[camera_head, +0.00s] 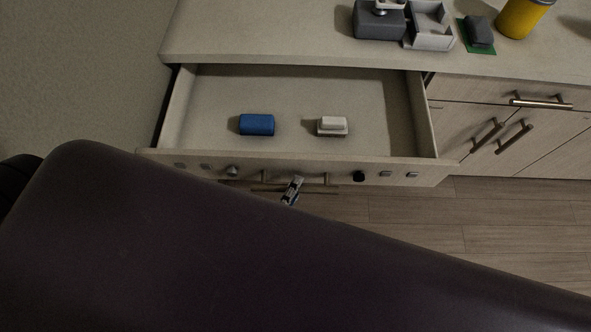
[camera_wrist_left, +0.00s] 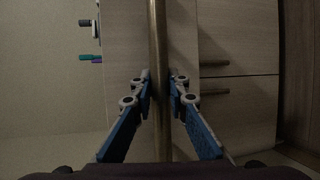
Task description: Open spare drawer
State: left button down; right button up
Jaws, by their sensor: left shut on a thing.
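The spare drawer (camera_head: 300,85) is pulled well out of the light wood cabinet in the head view. Its pale floor is exposed. My left gripper (camera_head: 292,188) is at the outer side of the drawer front, at the bar handle (camera_head: 318,179). In the left wrist view the handle (camera_wrist_left: 157,50) runs as a long metal bar between the fingers of the left gripper (camera_wrist_left: 158,80), which is shut on it. A blue block (camera_head: 257,125) and a white block (camera_head: 332,126) on a small base lie apart inside the drawer. My right gripper is not in view.
Small knobs and clips, including a dark knob (camera_head: 359,176), sit along the drawer front. On the counter are a grey device (camera_head: 379,22), a grey tray (camera_head: 431,42), a dark block (camera_head: 479,32) and a yellow canister (camera_head: 519,17). Wood floor (camera_head: 420,210) is clear at right.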

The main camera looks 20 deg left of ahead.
pick_arm(q)
jog(key=s, duration=0.1)
jog(key=s+d, duration=0.1)
jog(key=s, duration=0.1)
jog(key=shift+s, duration=0.2)
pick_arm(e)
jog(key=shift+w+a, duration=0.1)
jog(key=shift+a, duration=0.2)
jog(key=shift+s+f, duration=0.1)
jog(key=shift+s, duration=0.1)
pick_arm(q)
jog(key=c, duration=1.8)
grip_release()
jog(key=shift+c, duration=0.2)
jog(key=v, duration=1.2)
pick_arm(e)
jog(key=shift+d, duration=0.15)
pick_arm(q)
jog(key=shift+f, duration=0.1)
